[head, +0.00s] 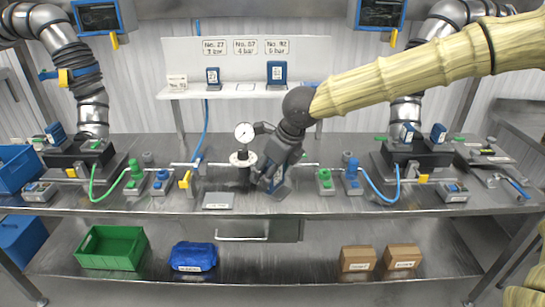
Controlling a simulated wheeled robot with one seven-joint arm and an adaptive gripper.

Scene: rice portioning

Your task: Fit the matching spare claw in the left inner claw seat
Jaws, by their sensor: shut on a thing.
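My gripper (267,176) points down over the middle of the bench, just right of the pressure gauge. It is shut on a blue-and-grey piece (278,176), which appears to be a spare claw; the fingers partly hide it, and its number cannot be read. The left station's dark block (72,157) has a blue claw (54,132) at its outer side; no blue claw shows at its inner side. The right station's block (412,156) has two blue claws (407,131) on top.
The round gauge (244,132) stands on a post beside my gripper. Green and blue couplings (136,173) and a green hose (93,186) lie along the left bench. The white shelf (190,93) is behind. A green crate (111,247) is below.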

